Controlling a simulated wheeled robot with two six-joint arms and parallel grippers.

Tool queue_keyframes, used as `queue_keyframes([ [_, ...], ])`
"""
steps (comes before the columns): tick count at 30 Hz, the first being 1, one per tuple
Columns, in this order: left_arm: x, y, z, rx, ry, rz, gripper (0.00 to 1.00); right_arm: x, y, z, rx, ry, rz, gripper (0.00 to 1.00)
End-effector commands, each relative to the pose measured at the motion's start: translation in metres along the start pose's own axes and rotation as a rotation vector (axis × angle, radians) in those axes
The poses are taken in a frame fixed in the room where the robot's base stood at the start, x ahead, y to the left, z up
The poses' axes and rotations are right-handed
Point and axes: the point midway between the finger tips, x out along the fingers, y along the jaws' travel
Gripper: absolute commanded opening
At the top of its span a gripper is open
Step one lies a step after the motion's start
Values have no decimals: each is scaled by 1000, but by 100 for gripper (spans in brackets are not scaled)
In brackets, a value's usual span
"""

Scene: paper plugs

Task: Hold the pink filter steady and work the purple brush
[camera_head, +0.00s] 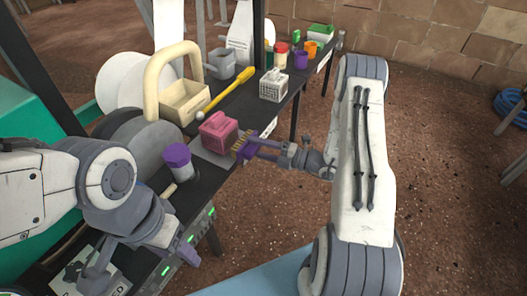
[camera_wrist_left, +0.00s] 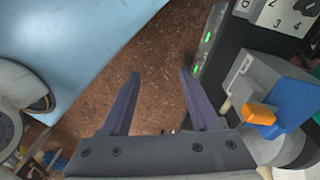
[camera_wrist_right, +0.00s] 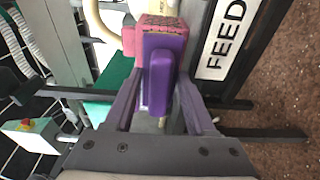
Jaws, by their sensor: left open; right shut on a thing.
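The pink filter (camera_head: 217,131) sits on a grey plate near the table's front edge in the head view. My right gripper (camera_head: 246,147) is shut on the purple brush (camera_head: 244,154), whose tan bristles face the filter. In the right wrist view the brush (camera_wrist_right: 162,75) is between the fingers, with the pink filter (camera_wrist_right: 130,42) just beyond it; I cannot tell whether they touch. My left gripper (camera_head: 186,254) is open and empty, low in front of the table's near end. The left wrist view shows its spread fingers (camera_wrist_left: 158,95) over bare floor.
A jar with a purple lid (camera_head: 177,157) stands left of the filter. A light blue surface (camera_head: 245,282) lies at the bottom.

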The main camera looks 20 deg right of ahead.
Motion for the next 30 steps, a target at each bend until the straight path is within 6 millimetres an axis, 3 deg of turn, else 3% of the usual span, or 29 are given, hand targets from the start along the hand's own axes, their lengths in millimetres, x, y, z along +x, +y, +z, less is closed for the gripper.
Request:
queue_keyframes([
  [20, 3, 3, -1, -33, -7, 20, 62, 5, 0, 1, 1, 0, 0, 0],
  [26, 9, 28, -16, -299, -66, 184, 62, 5, 0, 1, 1, 0, 0, 0],
  [30, 10, 53, -47, -614, -123, 372, 62, 5, 0, 1, 1, 0, 0, 0],
])
